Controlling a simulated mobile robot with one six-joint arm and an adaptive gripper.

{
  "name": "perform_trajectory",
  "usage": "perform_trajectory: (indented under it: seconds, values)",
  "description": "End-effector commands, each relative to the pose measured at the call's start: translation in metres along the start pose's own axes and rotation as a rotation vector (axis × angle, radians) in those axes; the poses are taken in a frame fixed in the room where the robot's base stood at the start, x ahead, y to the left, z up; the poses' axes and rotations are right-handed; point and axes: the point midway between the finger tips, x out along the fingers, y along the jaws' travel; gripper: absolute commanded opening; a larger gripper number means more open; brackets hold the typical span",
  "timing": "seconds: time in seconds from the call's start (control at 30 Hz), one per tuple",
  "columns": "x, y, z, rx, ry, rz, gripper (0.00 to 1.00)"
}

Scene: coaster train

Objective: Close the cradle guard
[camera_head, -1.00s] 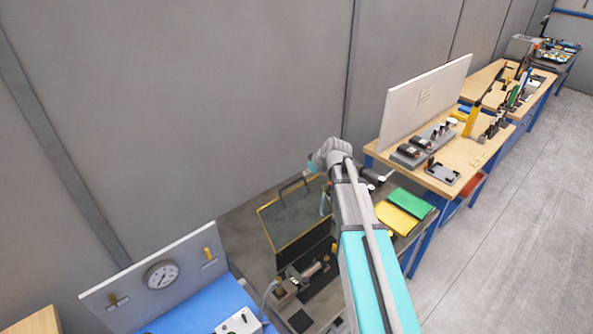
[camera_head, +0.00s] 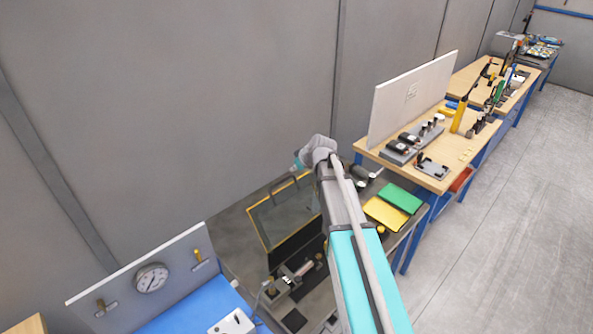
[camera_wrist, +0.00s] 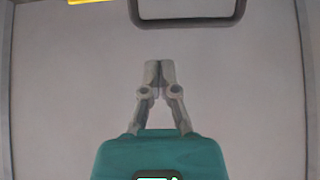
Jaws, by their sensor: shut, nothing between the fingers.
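The cradle guard (camera_head: 284,222) is a see-through panel with a yellow edge and a dark loop handle (camera_head: 293,184) along its top. It stands raised and tilted over the dark bench, behind the cradle fixture (camera_head: 285,282). My arm covers its right side. In the wrist view, the handle (camera_wrist: 188,20) crosses the top, with a bit of yellow edge at upper left. My gripper (camera_wrist: 158,66) is shut and empty, its fingertips apart from the handle in that picture. In the head view its fingers cannot be made out beside the teal wrist end.
Yellow (camera_head: 385,213) and green (camera_head: 400,198) pads lie on the bench right of my arm. A board with a gauge (camera_head: 151,278) and blue mat stands at lower left. A wooden workbench (camera_head: 462,150) is at right. A grey wall rises behind the guard.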

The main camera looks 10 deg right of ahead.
Motion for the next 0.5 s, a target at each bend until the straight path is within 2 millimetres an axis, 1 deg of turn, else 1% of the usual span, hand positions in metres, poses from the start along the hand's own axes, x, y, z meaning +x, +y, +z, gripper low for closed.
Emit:
perform_trajectory:
  seconds: [0.03, 0.5]
  values:
    - [0.009, 0.001, 0.002, -0.001, 0.000, 0.000, 0.00]
    - [0.055, 0.000, 0.001, 0.000, 0.001, 0.000, 0.00]
